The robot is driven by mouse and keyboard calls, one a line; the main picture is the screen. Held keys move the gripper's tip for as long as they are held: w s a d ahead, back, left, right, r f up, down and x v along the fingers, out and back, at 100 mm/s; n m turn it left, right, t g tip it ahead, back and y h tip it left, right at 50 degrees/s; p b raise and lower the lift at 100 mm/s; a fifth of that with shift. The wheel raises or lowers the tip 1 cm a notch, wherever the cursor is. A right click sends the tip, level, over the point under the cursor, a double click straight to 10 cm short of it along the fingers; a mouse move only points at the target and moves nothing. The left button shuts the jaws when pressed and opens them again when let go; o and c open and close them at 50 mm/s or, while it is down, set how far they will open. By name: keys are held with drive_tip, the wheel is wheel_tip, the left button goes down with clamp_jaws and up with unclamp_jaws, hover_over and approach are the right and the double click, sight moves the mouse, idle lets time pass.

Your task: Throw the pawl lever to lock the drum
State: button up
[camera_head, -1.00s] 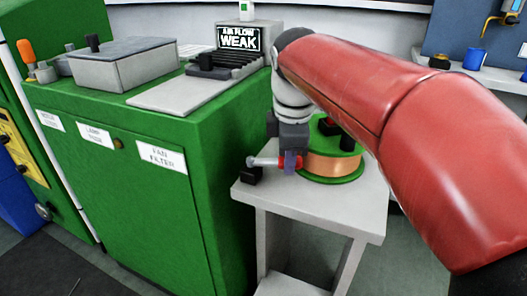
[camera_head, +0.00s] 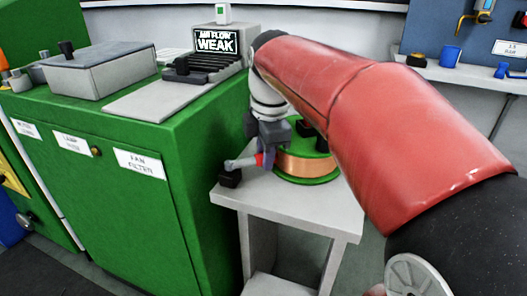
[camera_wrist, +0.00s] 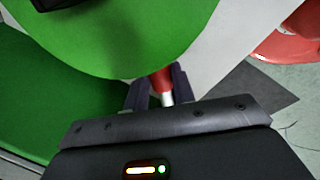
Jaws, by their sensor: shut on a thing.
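The drum, green-flanged with a copper-coloured winding (camera_head: 308,166), sits on a small pale stand (camera_head: 290,203). The pawl lever is a grey rod (camera_head: 240,163) with a red grip, beside the drum's left side and above a small black block (camera_head: 230,180). My gripper (camera_head: 264,157) is shut on the lever's red grip. In the wrist view, the red grip (camera_wrist: 161,80) with its silver shaft lies between the two fingers of my gripper (camera_wrist: 161,88), and the drum's green flange (camera_wrist: 125,45) is just beyond. My arm hides part of the drum in the head view.
A green cabinet (camera_head: 140,210) stands close at the left of the stand. It carries a grey box (camera_head: 95,70) and an "AIR FLOW WEAK" display (camera_head: 217,41). A wall shelf (camera_head: 465,75) with tools is at the back right.

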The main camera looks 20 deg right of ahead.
drive_tip(key=o, duration=1)
drive_tip(key=shift+r, duration=0.1)
drive_tip(key=r, duration=0.2)
drive_tip(key=s+r, duration=0.1)
drive_tip(key=r, duration=0.2)
drive_tip(key=r+p, duration=0.1)
drive_tip(key=r, duration=0.1)
drive_tip(key=shift+s+r, duration=0.25)
drive_tip(key=shift+s, duration=0.1)
